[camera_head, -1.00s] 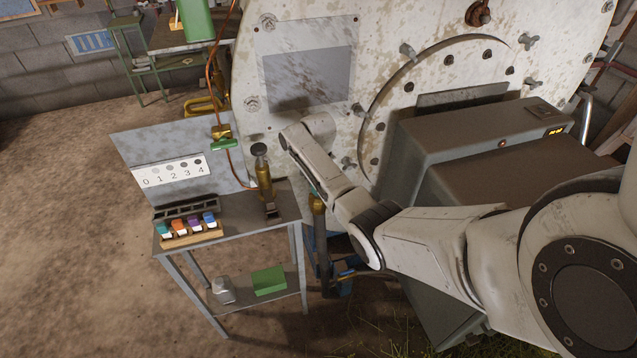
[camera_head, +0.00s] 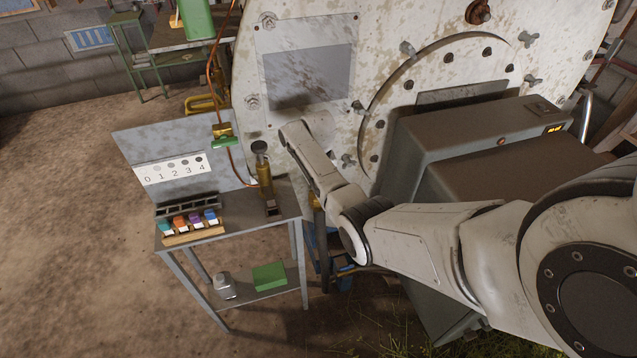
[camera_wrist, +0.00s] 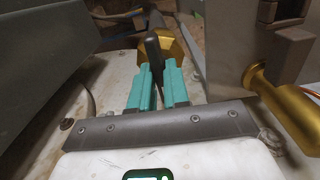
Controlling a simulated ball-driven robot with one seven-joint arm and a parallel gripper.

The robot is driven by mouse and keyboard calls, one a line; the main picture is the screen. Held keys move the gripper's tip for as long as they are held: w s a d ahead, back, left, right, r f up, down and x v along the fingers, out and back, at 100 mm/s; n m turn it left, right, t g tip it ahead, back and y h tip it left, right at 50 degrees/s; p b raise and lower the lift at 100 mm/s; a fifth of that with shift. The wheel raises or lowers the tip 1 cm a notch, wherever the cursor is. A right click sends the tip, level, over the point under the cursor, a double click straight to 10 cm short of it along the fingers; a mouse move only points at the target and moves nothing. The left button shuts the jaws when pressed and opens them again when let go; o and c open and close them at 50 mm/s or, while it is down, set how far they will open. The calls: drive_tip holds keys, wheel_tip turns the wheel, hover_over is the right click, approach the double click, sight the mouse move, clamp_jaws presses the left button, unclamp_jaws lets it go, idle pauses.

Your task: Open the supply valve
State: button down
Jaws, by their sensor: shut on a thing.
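In the wrist view, my gripper (camera_wrist: 157,67) has its two teal fingers close on either side of a dark lever (camera_wrist: 153,46). The lever stands in front of a brass valve body (camera_wrist: 175,48), which is partly hidden by the lever and fingers. I take this to be the supply valve; no label on it is readable. In the head view my arm hides the gripper and the lever. A little brass (camera_head: 319,212) shows just left of the arm, below the big pale vessel (camera_head: 300,78).
A small metal table (camera_head: 240,225) stands left of my arm, with a brass cylinder (camera_head: 264,178), coloured blocks (camera_head: 196,222) and a number card (camera_head: 173,170). A green-handled fitting (camera_head: 223,141) hangs on a copper pipe. Grey boxes (camera_head: 470,140) stand right of the arm.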

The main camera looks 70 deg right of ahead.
drive_tip(key=shift+r, duration=0.1)
drive_tip(key=c, duration=1.1)
unclamp_jaws()
wheel_tip(320, 180, up, 11)
drive_tip(key=shift+f+b, duration=0.15)
drive_tip(key=shift+b, duration=0.4)
